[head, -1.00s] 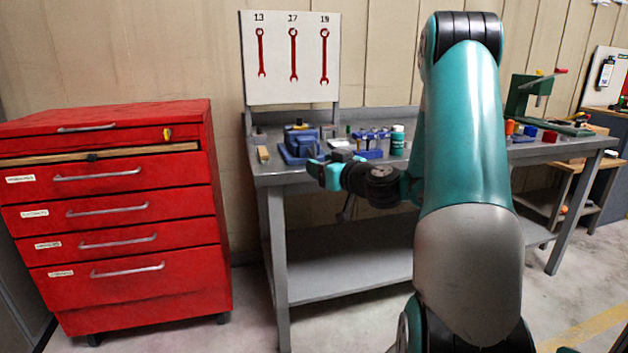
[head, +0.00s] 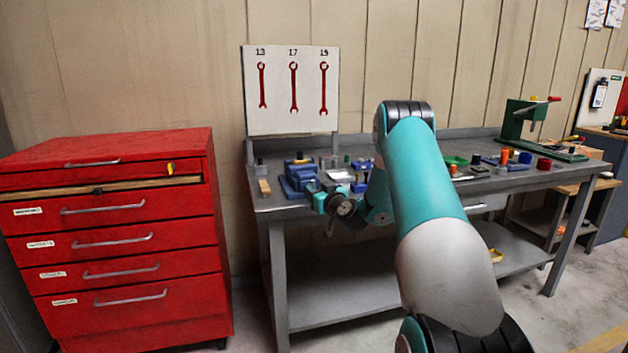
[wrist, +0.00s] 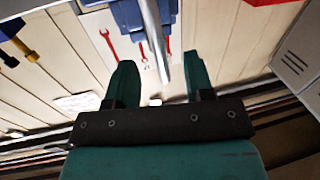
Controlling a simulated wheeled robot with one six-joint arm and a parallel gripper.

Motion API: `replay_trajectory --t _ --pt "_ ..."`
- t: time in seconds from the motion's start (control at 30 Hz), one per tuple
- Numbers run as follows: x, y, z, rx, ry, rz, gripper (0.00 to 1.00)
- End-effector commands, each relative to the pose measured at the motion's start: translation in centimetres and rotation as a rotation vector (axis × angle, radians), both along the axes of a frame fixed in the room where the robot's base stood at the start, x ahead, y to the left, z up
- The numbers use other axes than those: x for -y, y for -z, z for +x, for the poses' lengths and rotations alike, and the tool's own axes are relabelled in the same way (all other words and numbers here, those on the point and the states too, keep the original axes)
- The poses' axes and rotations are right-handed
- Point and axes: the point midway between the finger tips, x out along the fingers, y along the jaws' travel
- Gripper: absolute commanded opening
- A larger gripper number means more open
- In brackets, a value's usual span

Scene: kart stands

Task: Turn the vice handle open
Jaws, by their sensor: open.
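The blue vice (head: 297,178) stands at the left front of the grey workbench in the head view. My gripper (head: 320,200) is at the bench's front edge, just in front of and to the right of the vice. In the wrist view my gripper (wrist: 158,58) is open, its two green fingers apart. A grey bar, which looks like the vice handle (wrist: 153,28), comes down from the top edge into the gap between the fingers. In the head view the handle is hidden or too small to make out.
The bench (head: 262,204) carries several small tools and parts and a green press (head: 523,125) at right. A wrench board (head: 291,92) stands behind the vice. A red drawer cabinet (head: 115,240) stands left, with a gap before the bench.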

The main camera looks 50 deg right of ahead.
Motion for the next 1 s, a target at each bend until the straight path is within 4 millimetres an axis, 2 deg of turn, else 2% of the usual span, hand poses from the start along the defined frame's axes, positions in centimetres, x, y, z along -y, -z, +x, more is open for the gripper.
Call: replay_trajectory --t 0.1,0.2,0.5,0.53,0.73,1.0 --pt "0.5 -0.1 1.4 -0.001 -0.003 -0.001 0.48" --pt "0.7 0.0 2.0 0.0 -0.001 0.0 0.48" --pt "0.9 0.1 2.2 -0.002 0.0 0.001 0.48" --pt "0.9 0.1 2.2 -0.002 0.0 0.001 0.46" --pt "0.8 0.1 2.2 -0.001 0.0 0.0 0.0" --pt "0.7 0.2 2.2 0.008 -0.002 0.015 0.0"
